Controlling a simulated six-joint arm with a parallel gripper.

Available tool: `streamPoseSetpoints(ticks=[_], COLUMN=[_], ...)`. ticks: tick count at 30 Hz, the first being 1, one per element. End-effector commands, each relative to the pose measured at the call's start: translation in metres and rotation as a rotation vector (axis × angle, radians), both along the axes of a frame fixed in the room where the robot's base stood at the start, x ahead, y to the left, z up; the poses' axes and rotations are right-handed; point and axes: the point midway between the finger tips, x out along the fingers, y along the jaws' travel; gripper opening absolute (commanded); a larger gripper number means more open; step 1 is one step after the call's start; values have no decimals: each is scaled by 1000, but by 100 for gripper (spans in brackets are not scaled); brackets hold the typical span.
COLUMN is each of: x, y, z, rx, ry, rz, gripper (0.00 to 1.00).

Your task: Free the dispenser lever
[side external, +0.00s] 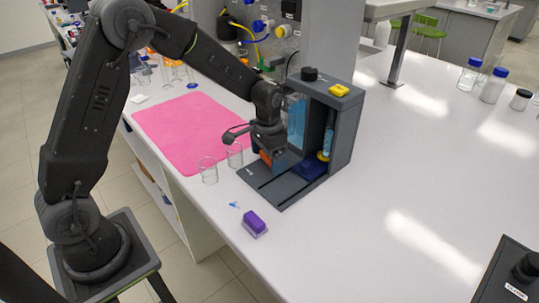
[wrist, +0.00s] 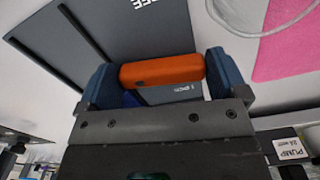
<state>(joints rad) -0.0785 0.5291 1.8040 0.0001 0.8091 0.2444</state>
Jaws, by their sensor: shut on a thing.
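The dark grey dispenser rig (side external: 345,125) stands upright on the white bench with a flat base plate (side external: 283,188) in front. My gripper (side external: 266,152) is low over this plate, at the rig's open left side. In the wrist view, my gripper (wrist: 160,82) is shut on an orange bar, which looks like the dispenser lever (wrist: 162,70). The blue fingertips sit at its two ends. The orange lever shows only partly in the side view (side external: 265,158). White lettering ending in "EE" is on the grey plate (wrist: 120,25); the other marking is partly hidden by my gripper.
Two clear beakers (side external: 208,171) stand just left of the plate, near a pink mat (side external: 185,125). A purple block (side external: 254,224) and a small blue piece (side external: 234,205) lie in front. A yellow piece (side external: 340,90) tops the rig.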

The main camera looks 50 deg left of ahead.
Motion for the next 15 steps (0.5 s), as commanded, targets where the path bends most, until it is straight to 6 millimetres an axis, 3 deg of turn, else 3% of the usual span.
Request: streamPoseSetpoints(ticks=[15], x=[-9], y=[-4], z=[1], rx=[0], ry=[-1], rz=[464], gripper=[68])
